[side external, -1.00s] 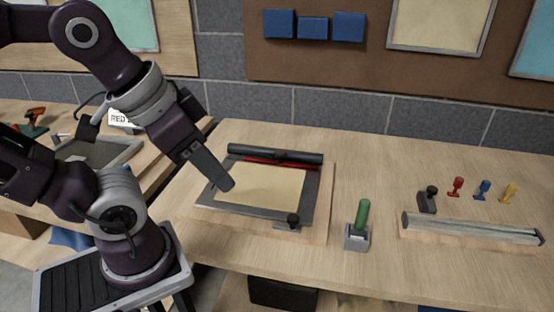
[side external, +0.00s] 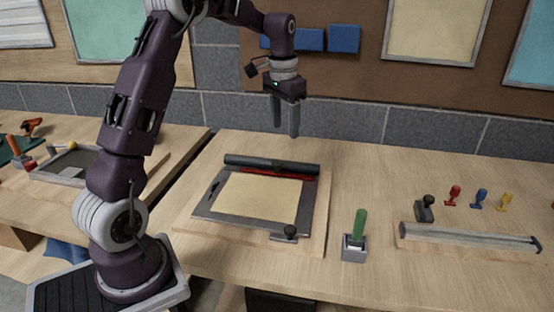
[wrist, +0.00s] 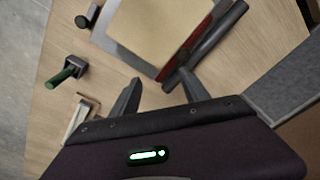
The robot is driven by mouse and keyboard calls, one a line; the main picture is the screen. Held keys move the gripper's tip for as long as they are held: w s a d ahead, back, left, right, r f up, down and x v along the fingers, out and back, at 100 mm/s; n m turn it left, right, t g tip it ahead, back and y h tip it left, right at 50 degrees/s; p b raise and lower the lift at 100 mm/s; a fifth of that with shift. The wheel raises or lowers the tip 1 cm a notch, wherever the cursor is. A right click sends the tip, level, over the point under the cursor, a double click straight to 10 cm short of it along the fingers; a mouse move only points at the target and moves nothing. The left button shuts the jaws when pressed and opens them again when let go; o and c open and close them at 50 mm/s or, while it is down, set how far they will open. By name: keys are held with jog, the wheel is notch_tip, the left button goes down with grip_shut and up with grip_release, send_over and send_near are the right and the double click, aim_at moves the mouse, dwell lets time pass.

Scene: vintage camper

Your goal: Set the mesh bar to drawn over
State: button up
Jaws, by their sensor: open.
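A dark bar (side external: 250,163) with a red strip (side external: 290,173) lies along the back edge of a grey frame (side external: 200,212); I take it to be the mesh bar. In the wrist view the dark bar (wrist: 218,44) runs diagonally at the upper right. A cream sheet (side external: 255,197) fills the frame's middle, uncovered. A black knob (side external: 290,231) sits at the frame's front right corner. My gripper (side external: 286,131) is open and empty, pointing down, raised above the table behind the bar. It also shows in the wrist view (wrist: 159,79). It touches nothing.
A green-handled tool (side external: 359,228) stands in a grey holder right of the frame. Farther right are a long grey bar (side external: 465,238), a black stamp (side external: 425,208) and small coloured stamps (side external: 479,194). A tiled wall (side external: 350,120) rises behind. Table between is clear.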

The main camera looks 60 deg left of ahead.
send_over(277, 162)
jog(key=shift+g, duration=0.4)
notch_tip(277, 162, down, 8)
jog(key=shift+s+d+f, duration=0.1)
jog(key=shift+f, duration=0.1)
notch_tip(277, 162, down, 7)
jog(key=shift+r, duration=0.1)
grip_shut()
dwell(0.4)
